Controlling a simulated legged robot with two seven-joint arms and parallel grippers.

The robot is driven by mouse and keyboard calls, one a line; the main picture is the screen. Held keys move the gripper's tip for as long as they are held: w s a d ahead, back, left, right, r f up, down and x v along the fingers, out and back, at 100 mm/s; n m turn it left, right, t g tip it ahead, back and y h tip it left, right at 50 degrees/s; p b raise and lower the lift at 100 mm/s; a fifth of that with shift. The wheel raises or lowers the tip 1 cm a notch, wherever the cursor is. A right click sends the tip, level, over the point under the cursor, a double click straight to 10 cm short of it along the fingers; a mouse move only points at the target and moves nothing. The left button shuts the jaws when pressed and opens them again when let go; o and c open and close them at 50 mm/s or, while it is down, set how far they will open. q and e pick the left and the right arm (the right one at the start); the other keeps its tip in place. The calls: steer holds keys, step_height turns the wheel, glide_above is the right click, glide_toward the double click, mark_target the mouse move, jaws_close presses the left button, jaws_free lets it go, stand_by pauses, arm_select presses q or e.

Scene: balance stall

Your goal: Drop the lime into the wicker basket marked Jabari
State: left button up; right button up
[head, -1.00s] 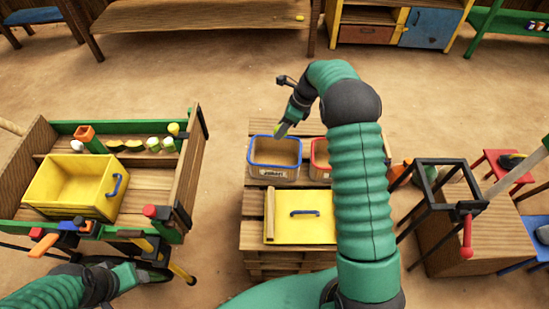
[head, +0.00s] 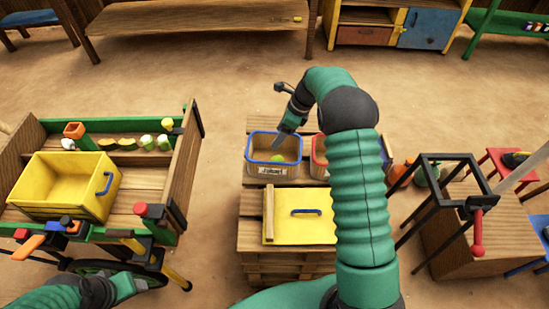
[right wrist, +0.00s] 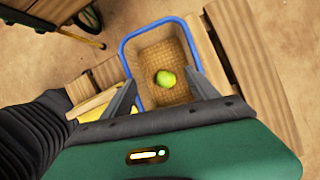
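The wicker basket marked Jabari (head: 262,170) has a blue rim and a white label on its front. It stands on the wooden crate stand, and its blue rim also shows in the right wrist view (right wrist: 128,60). The lime (head: 277,159) is bright green and lies inside that basket; the right wrist view shows it on the woven floor (right wrist: 165,78). My right gripper (head: 279,144) is over the basket, its two fingers (right wrist: 160,95) spread apart with nothing between them. My left gripper (head: 135,280) is at the lower left by the cart; its fingers are too unclear to read.
A red-rimmed basket (head: 318,160) stands right of the Jabari one, partly hidden by my right arm. A yellow lid with a blue handle (head: 290,228) lies in front. A cart with a yellow bin (head: 62,182) is at left. A black frame stand (head: 450,185) is at right.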

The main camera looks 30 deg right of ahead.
steer(key=shift+d, duration=0.15)
steer(key=p+v, duration=0.4)
steer(key=v, duration=1.2)
steer(key=shift+d+r, duration=0.2)
steer(key=shift+r, duration=0.1)
